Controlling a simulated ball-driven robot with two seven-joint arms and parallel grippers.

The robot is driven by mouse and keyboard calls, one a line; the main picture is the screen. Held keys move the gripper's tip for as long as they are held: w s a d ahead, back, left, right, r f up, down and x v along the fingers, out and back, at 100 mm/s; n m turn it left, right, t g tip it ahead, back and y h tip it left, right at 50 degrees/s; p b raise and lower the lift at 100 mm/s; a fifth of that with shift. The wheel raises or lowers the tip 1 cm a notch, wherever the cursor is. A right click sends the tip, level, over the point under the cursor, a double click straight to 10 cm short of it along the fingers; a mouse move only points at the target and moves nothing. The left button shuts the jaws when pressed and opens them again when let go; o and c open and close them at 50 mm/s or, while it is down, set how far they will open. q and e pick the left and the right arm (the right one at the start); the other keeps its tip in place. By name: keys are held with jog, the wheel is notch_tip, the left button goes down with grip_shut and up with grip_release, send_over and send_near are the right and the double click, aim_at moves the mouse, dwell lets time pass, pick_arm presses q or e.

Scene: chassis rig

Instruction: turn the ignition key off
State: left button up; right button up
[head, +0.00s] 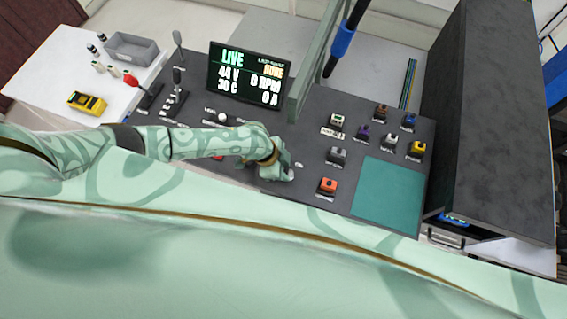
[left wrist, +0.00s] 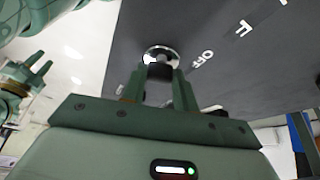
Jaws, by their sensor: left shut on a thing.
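My left gripper (head: 287,174) reaches down to the front edge of the dark console in the head view. In the left wrist view, the left gripper (left wrist: 160,84) is shut on the ignition key (left wrist: 159,71), whose black head sits between the fingertips. The key stands in a round silver lock (left wrist: 161,53) on the panel. A white OFF label (left wrist: 203,59) is printed beside the lock, with another partly cut-off label farther up. The key is hidden behind the gripper in the head view. At the left of the wrist view, green parts look like my right gripper (left wrist: 38,67), its jaws unclear.
A display (head: 249,73) reads LIVE, 44 V, 0 RPM, 0 A. Several coloured buttons, one of them red (head: 328,186), and a teal pad (head: 388,193) lie right of the gripper. Levers (head: 178,80) stand at left. A tall dark box (head: 500,110) bounds the right side.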

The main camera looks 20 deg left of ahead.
pick_arm(q)
jog(key=shift+d+r+n+t+p, duration=0.1)
jog(key=shift+n+t+p, duration=0.5)
jog(key=shift+n+p, duration=0.7)
jog(key=o, duration=1)
jog(key=shift+s, duration=0.1)
jog(key=p+v, duration=0.4)
jog(key=v, duration=1.2)
jog(key=shift+d+r+p, duration=0.1)
jog(key=shift+r+p, duration=0.05)
jog(key=shift+p, duration=0.25)
